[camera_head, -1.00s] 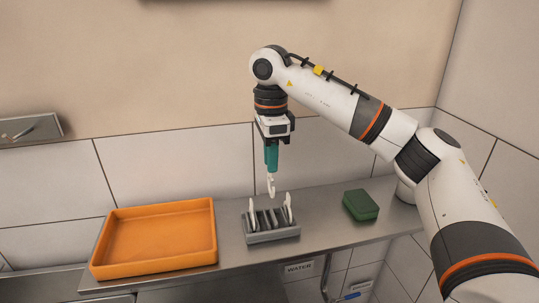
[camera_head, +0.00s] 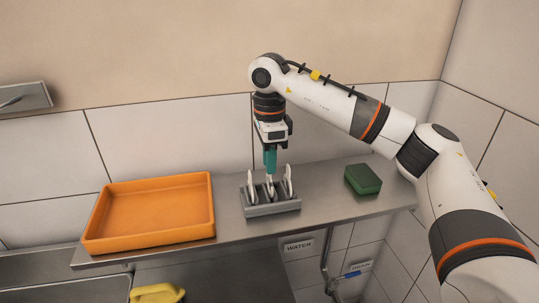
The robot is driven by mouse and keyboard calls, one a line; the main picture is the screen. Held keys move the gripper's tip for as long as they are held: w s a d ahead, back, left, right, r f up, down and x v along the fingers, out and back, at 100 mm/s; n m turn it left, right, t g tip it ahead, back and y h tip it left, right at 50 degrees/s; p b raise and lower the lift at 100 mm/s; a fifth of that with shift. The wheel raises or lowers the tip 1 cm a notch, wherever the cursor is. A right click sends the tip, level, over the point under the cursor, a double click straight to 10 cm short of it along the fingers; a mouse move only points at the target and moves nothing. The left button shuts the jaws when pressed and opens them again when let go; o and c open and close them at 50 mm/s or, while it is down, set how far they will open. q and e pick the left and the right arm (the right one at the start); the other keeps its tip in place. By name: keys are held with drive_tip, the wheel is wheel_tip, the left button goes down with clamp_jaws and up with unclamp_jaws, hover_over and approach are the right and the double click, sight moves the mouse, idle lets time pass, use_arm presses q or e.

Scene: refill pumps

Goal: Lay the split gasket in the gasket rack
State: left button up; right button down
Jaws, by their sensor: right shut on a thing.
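The grey slotted gasket rack (camera_head: 272,209) stands on the steel shelf. My right gripper (camera_head: 270,172) is right above it, teal fingers pointing down and shut on a small white gasket (camera_head: 270,188). The held gasket is upright and in line with the middle of the rack; its lower end is down among the dividers, and I cannot tell whether it touches the bottom. Two other white gaskets stand upright in the rack, one at the left (camera_head: 252,187) and one at the right (camera_head: 288,184). The split in the held gasket is too small to make out. My left gripper is not in view.
An orange tray (camera_head: 150,239) lies empty on the shelf to the left. A green block (camera_head: 362,179) sits to the right of the rack. The steel shelf (camera_head: 325,210) is bare between them. A yellow object (camera_head: 156,293) shows below, by the sink.

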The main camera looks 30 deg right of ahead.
drive_tip(key=shift+f, duration=0.45)
drive_tip(key=shift+f+b, duration=0.25)
drive_tip(key=shift+b, duration=0.05)
idle(0.3)
drive_tip(key=c, duration=1.1)
unclamp_jaws()
drive_tip(key=shift+c, duration=0.2)
